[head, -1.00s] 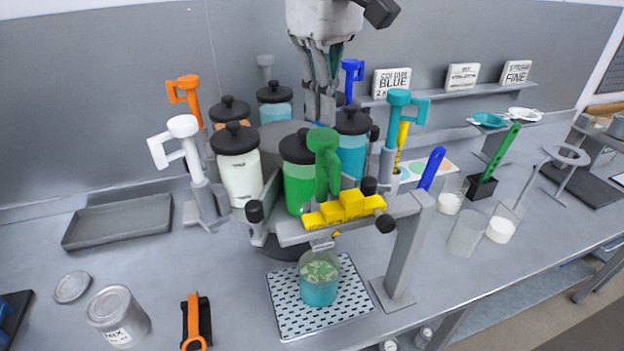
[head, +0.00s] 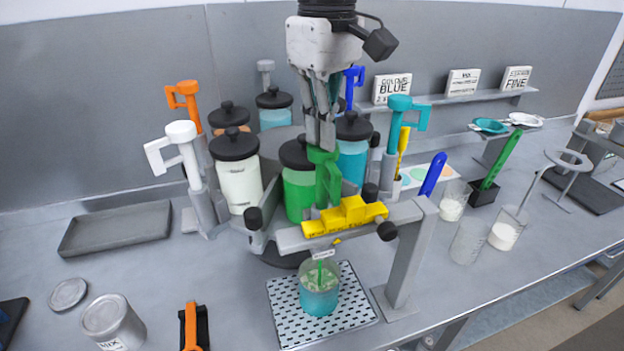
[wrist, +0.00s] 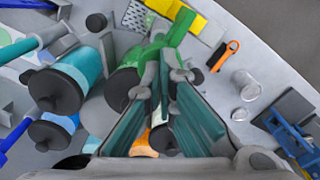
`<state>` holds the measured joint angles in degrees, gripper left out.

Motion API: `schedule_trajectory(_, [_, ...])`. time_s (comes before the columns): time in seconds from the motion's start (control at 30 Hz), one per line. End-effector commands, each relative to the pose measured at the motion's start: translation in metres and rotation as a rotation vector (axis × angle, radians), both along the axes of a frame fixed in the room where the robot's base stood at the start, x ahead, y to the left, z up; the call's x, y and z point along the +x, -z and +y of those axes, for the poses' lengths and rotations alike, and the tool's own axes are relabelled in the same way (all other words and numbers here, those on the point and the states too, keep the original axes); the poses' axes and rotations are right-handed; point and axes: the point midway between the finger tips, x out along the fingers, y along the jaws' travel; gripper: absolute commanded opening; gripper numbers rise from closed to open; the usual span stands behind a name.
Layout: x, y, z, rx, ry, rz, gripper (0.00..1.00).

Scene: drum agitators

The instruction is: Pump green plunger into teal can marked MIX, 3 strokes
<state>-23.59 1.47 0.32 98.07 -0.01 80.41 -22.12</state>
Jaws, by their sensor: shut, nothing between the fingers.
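The green plunger (head: 325,180) stands on the green jar (head: 298,192) with the black lid, behind the yellow stepped block. My gripper (head: 320,146) is shut and empty, its fingertips at the top of the green plunger's handle. In the wrist view my fingertips (wrist: 164,78) lie over the green handle (wrist: 178,36); exact contact is hard to see. A clear container with teal contents (head: 319,292) stands below the outlet on the perforated tray. A thin green streak shows from the outlet into it. A grey can (head: 114,326) with a MIX label stands at front left.
The yellow stepped block (head: 346,215) sits on the grey front bar. White (head: 184,150), orange (head: 186,103) and teal (head: 402,125) plungers surround the jars closely. The perforated tray (head: 290,318) lies under the container. An empty grey tray (head: 116,228) is at left.

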Motion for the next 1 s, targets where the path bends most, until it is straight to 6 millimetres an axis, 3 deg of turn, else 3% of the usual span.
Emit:
schedule_trajectory(0.57, [0.0, 0.022, 0.0, -0.001, 0.0, 0.003, 0.0])
schedule_trajectory(1.0, [-0.001, 0.013, 0.0, -0.001, 0.0, 0.003, 0.0])
